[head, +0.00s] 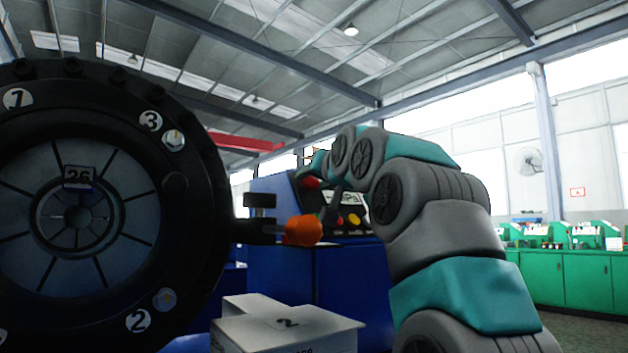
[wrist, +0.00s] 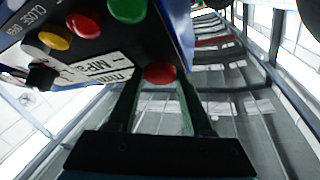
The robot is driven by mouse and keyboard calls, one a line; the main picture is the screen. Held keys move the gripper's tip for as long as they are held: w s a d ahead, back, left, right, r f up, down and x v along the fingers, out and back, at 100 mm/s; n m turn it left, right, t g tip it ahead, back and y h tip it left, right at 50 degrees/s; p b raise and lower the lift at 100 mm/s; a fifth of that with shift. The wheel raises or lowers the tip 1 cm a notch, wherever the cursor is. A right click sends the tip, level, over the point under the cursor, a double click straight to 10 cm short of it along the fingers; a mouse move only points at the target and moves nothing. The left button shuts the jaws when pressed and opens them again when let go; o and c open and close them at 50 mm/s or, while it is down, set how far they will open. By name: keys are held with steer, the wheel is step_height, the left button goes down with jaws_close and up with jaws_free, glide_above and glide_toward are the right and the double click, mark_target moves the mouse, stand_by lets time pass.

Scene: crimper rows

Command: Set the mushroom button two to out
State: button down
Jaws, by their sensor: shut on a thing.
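A red mushroom button (wrist: 160,74) stands at the edge of a dark control panel (wrist: 110,48) in the wrist view. My gripper (wrist: 160,88) has its two fingers on either side of this button and is shut on it. The fingers hide parts of its sides, and I cannot read a number for it. In the head view a red button (head: 311,183) shows at the upper left of the panel on a blue machine (head: 275,285), beside the end of my arm. My arm covers part of that panel.
The panel also carries a red button (wrist: 83,25), a green button (wrist: 128,9), a yellow button (wrist: 54,40) and a black knob (wrist: 42,77). A big black wheel (head: 205,200) and an orange knob (head: 303,230) stand left of my arm. A white box (head: 245,335) is below.

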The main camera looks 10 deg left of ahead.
steer(key=shift+s+d+r, duration=0.25)
steer(key=shift+d+r, duration=0.05)
steer(key=shift+r, duration=0.05)
steer(key=shift+c, duration=1.4)
jaws_free()
steer(key=shift+s+d, duration=0.1)
steer(key=b+v, duration=0.1)
steer(key=v, duration=0.6)
steer(key=shift+s+b, duration=0.25)
steer(key=shift+b, duration=0.05)
steer(key=shift+d+f, duration=0.1)
steer(key=shift+d, duration=0.05)
